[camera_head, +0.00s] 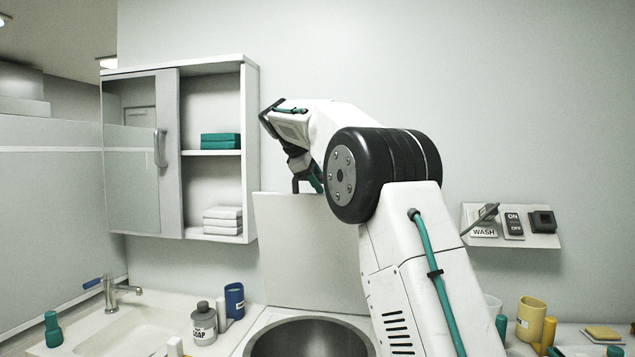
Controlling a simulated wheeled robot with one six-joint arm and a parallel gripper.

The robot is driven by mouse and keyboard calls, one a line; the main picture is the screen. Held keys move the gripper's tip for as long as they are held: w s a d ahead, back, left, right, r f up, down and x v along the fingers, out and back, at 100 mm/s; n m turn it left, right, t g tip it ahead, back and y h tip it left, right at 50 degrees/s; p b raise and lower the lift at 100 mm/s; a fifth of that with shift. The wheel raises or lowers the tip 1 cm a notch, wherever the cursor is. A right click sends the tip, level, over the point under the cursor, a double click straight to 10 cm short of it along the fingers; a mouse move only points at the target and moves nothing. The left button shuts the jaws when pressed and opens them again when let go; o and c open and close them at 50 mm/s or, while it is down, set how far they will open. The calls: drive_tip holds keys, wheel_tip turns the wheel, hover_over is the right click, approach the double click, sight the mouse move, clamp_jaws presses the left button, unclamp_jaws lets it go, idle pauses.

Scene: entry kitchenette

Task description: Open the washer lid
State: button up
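The washer lid (308,255) is a flat pale panel that stands raised, roughly upright, in front of the back wall. Below it the round dark metal washer drum (310,338) is uncovered at the bottom edge of the view. My gripper (308,184) points down by the lid's top edge, right of the wall cabinet. It is small and partly behind my arm, so I cannot tell whether its fingers are apart or whether it touches the lid. My arm hides the lid's right side.
A wall cabinet (250,150) with folded towels hangs at the left. Below it are a sink (130,335) with a tap, a soap bottle (204,325) and a blue cup (234,300). A switch panel (545,241) and a yellow mug (531,318) are at the right.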

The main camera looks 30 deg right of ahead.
drive_tip(key=shift+f, duration=0.55)
drive_tip(key=v, duration=0.8)
drive_tip(key=shift+r, duration=0.45)
drive_tip(key=s+a+f+m+y, duration=0.1)
drive_tip(key=s+a+f, duration=0.2)
drive_tip(key=s, duration=0.4)
drive_tip(key=s+a+f+m+y, duration=0.1)
drive_tip(key=s+a+f+y, duration=0.1)
drive_tip(key=s+a, duration=0.35)
drive_tip(key=s+a+f+m+y, duration=0.1)
drive_tip(key=s+a+f, duration=0.15)
drive_tip(key=s, duration=0.65)
drive_tip(key=s+a+f+m+y, duration=0.2)
drive_tip(key=s+a+f, duration=0.1)
drive_tip(key=s+f, duration=0.8)
drive_tip(key=s+a+f+m+y, duration=0.1)
drive_tip(key=s+a+f, duration=0.3)
drive_tip(key=s+f, duration=0.8)
drive_tip(key=shift+s+a+m+y, duration=0.35)
drive_tip(key=shift+s+m+y, duration=0.1)
drive_tip(key=shift+m, duration=0.35)
